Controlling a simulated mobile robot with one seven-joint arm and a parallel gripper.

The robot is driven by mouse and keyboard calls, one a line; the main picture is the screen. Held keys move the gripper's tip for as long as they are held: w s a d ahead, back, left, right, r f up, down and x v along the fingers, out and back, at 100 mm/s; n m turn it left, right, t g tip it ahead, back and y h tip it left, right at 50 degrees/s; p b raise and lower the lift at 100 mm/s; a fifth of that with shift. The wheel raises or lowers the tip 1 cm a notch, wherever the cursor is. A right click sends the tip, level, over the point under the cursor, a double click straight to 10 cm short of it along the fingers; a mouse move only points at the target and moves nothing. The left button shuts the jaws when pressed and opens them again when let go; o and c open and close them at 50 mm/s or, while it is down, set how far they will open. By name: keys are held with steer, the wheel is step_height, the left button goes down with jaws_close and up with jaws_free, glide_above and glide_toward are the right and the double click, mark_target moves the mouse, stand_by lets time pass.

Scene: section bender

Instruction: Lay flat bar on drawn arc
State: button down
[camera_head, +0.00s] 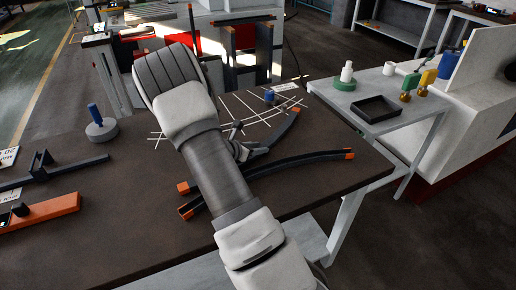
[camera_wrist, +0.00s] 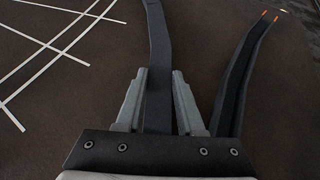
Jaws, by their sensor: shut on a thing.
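The dark flat bar (camera_wrist: 158,40) runs between the two fingers of my gripper (camera_wrist: 159,105) in the wrist view, and my gripper is shut on it. In the head view the far part of the flat bar (camera_head: 282,131) shows right of my arm, with an orange end, and my gripper (camera_head: 240,150) is partly hidden by my arm. The bar looks slightly bent. The drawn arc, with white crossing lines (camera_head: 257,107), is on the dark table beyond and left of the bar. White lines (camera_wrist: 50,45) also show left of the bar in the wrist view. I cannot tell whether the bar touches the table.
A second curved bar (camera_head: 300,161) with orange ends lies nearer the table's front edge. A blue-handled piece (camera_head: 270,96) stands by the drawn lines. A grey round piece with a blue post (camera_head: 101,128) is at left. A side table (camera_head: 405,118) holds a black tray (camera_head: 376,108).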

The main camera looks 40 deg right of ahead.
steer(key=shift+f, duration=0.15)
steer(key=c, duration=0.5)
jaws_free()
